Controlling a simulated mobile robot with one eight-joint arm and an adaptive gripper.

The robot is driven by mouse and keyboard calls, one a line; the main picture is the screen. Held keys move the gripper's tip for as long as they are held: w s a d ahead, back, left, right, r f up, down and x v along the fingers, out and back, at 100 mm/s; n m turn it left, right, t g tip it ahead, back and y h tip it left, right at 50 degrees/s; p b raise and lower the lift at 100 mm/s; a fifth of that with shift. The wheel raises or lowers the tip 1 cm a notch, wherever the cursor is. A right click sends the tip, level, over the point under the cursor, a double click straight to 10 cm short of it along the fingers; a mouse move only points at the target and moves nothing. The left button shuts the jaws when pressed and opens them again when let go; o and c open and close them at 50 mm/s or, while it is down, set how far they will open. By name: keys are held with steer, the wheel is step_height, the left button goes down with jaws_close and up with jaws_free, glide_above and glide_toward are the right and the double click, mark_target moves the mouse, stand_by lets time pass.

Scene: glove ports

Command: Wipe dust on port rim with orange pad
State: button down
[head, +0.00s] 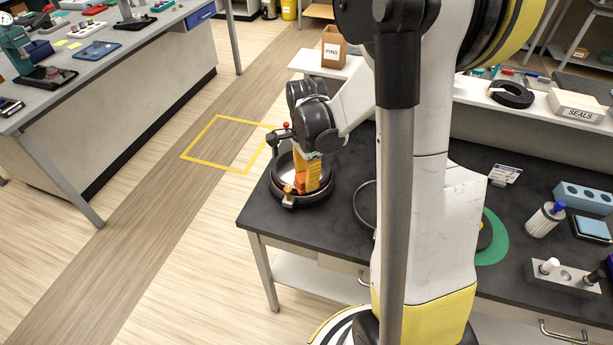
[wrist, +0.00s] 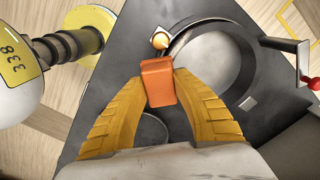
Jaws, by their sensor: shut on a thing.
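My gripper (wrist: 159,79) has two yellow ribbed fingers shut on an orange pad (wrist: 157,88), a small block held between the fingertips. In the head view my gripper (head: 308,173) reaches down over the round port at the near left corner of the dark bench. The port's dark rim (wrist: 178,51) lies just beyond and to the right of the pad in the wrist view; I cannot tell whether they touch. The rim also shows in the head view (head: 318,199), partly hidden by my gripper. I cannot make out dust on it.
A red-knobbed lever (wrist: 305,76) and a brass-coloured knob (wrist: 160,41) stick up at the port's edge. Another ring (head: 365,205) lies on the bench, partly behind my arm.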

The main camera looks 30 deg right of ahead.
steer(key=shift+f+b, duration=0.95)
steer(key=shift+f, duration=0.1)
stand_by(0.4)
steer(key=shift+w+a, duration=0.1)
steer(key=shift+w+a+r+b, duration=0.1)
steer(key=shift+w+a+b, duration=0.05)
steer(key=shift+w+a, duration=0.85)
steer(key=shift+w+a+r+b, duration=0.15)
steer(key=shift+w+a, duration=0.6)
steer(key=shift+w, duration=0.5)
steer(key=shift+w+a+f+b, duration=0.1)
steer(key=shift+w+a+b, duration=0.05)
steer(key=shift+w+a, duration=0.85)
steer(key=shift+s+d+b, duration=0.2)
steer(key=shift+s+d, duration=1.25)
steer(key=shift+s, duration=0.25)
steer(key=shift+s+d+b, duration=0.2)
steer(key=shift+s+d, duration=1.2)
steer(key=shift+s, duration=0.3)
steer(key=shift+r+p, duration=2.1)
steer(key=shift+r, duration=0.8)
steer(key=shift+r, duration=0.1)
